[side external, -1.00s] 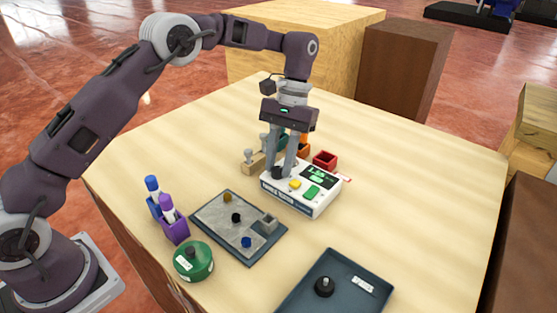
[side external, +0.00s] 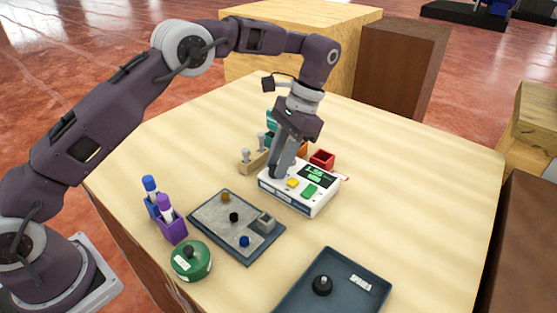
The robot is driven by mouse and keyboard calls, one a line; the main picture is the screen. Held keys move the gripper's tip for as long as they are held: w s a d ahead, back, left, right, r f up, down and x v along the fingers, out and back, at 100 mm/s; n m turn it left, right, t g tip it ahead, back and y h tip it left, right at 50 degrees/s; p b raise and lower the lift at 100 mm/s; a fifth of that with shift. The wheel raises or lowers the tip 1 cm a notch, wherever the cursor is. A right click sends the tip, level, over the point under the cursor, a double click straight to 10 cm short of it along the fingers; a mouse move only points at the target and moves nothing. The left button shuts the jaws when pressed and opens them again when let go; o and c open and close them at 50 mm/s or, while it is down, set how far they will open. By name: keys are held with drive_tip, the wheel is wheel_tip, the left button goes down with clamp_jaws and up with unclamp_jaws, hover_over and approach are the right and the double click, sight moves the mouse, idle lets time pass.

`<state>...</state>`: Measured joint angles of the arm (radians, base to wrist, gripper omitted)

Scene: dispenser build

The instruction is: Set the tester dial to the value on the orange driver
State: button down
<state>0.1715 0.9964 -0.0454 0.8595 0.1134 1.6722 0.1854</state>
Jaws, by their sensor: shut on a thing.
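The white tester (side external: 312,199) stands near the middle of the table, with a lit green display (side external: 316,171) whose digits are too small to read surely, a yellow button (side external: 293,183) and a green button (side external: 310,191). My gripper (side external: 277,172) points down, twisted and leaning, at the tester's left top corner. Its fingers are shut on the tester dial, which they hide. A bit of orange (side external: 304,147), perhaps the orange driver, shows behind my gripper; no value on it can be read.
A small wooden rack (side external: 253,162) and a red bin (side external: 321,159) stand close to the tester. In front are a grey plate (side external: 225,240) with coloured knobs, a purple pen holder (side external: 173,228), a green round tin (side external: 191,261) and a dark tray (side external: 352,279). The table's right side is clear.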

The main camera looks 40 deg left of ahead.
idle(0.4)
drive_tip(key=c, duration=1.2)
unclamp_jaws()
drive_tip(key=shift+o, duration=0.2)
